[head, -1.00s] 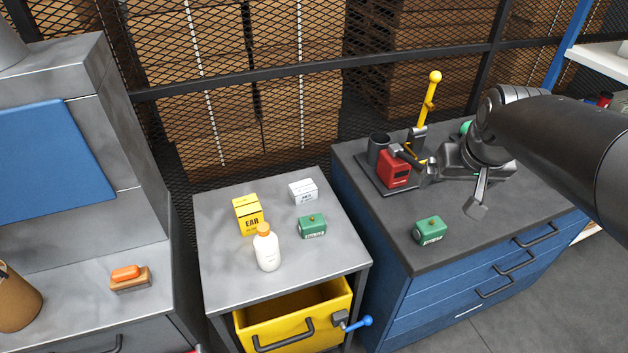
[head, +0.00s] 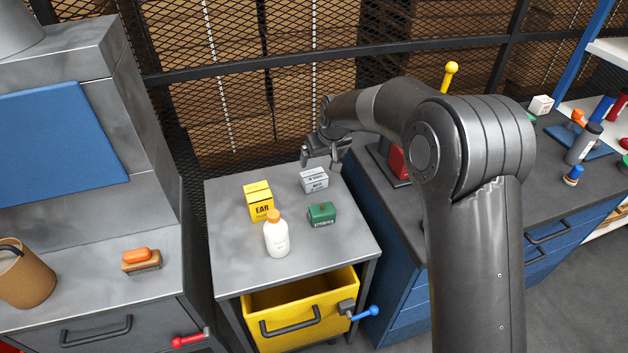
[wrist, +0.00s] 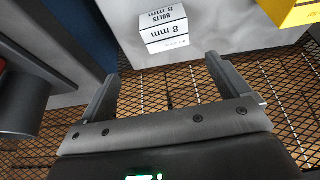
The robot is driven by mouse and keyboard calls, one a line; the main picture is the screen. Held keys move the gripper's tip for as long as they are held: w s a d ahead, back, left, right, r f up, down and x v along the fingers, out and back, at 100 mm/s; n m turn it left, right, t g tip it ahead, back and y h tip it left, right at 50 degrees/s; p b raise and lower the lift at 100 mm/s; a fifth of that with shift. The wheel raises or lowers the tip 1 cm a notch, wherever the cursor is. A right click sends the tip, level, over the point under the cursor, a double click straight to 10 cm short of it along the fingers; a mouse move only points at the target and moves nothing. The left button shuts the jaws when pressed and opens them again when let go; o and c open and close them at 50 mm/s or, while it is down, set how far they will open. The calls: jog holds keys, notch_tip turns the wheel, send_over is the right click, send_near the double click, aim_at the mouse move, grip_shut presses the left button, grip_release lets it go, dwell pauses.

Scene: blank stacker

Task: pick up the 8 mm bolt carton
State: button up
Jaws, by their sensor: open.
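The 8 mm bolt carton (head: 314,180) is a small white box with dark print. It stands at the back right of the small grey table. In the wrist view the carton (wrist: 163,30) shows its "8 mm BOLTS" label, beyond the fingertips and roughly between them. My gripper (head: 322,164) is just behind and slightly above the carton in the head view. In the wrist view my gripper (wrist: 163,75) has its two fingers wide apart with nothing between them.
A yellow EAR box (head: 258,202), a white bottle with orange cap (head: 277,238) and a green box (head: 321,215) share the grey table (head: 235,270). The mesh fence (head: 260,110) rises close behind. The blue cabinet (head: 405,285) stands to the right.

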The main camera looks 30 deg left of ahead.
send_over(314, 175)
jog(key=d, duration=0.1)
jog(key=f, duration=0.3)
jog(key=s+f, duration=0.1)
jog(key=f, duration=0.1)
jog(key=shift+d+f, duration=0.15)
jog(key=shift+d, duration=0.05)
jog(key=shift+s+x, duration=0.1)
jog(key=shift+x, duration=1.45)
jog(key=shift+s+x, duration=0.15)
jog(key=shift+x, duration=1.4)
jog(key=shift+d, duration=0.15)
jog(key=c, duration=1.2)
